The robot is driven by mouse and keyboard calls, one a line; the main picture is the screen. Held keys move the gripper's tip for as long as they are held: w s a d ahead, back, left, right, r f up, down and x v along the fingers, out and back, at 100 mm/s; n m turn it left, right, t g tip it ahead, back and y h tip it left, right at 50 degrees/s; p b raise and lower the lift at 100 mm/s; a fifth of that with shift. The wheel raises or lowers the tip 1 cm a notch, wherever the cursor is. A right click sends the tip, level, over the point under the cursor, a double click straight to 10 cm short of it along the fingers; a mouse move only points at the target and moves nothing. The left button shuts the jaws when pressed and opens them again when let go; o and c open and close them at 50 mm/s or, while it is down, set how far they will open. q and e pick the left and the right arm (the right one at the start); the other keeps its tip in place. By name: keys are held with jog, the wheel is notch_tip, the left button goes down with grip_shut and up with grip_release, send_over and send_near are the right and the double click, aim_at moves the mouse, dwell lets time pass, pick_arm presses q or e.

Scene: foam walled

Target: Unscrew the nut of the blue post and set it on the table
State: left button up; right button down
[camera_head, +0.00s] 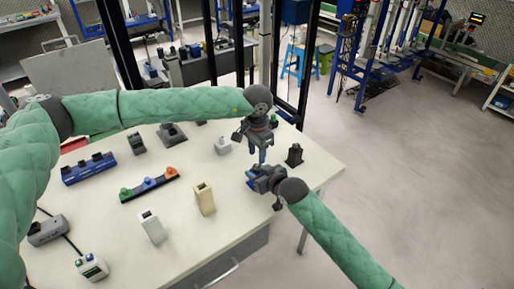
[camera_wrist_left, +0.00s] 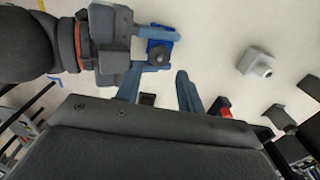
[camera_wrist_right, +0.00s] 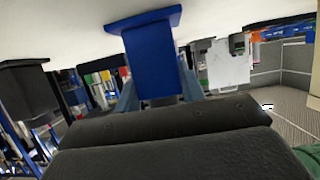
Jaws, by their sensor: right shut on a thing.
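The blue post stands on the table, largely hidden by my grippers in the head view. In the right wrist view the blue post (camera_wrist_right: 152,62) shows with its wide base against the pale tabletop. My right gripper (camera_head: 252,178) has its fingers on either side of the post, shut on it. In the left wrist view a dark round piece (camera_wrist_left: 158,55), seemingly the nut, sits on the blue post (camera_wrist_left: 158,33). My left gripper (camera_head: 262,158) points down above it. Its fingers (camera_wrist_left: 158,86) are apart and empty, with the dark piece beyond their tips.
A black stand (camera_head: 294,156) and a pale grey block (camera_head: 222,146) stand nearby on the table (camera_head: 240,222). A beige box (camera_head: 204,199), a white box (camera_head: 151,227) and a rack with coloured knobs (camera_head: 150,186) are further left. The front right tabletop is clear.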

aim_at(257, 165)
pick_arm(q)
jog(key=shift+f, duration=2.7)
jog(key=c, duration=0.8)
jog(key=shift+n, duration=1.7)
jog(key=o, duration=1.1)
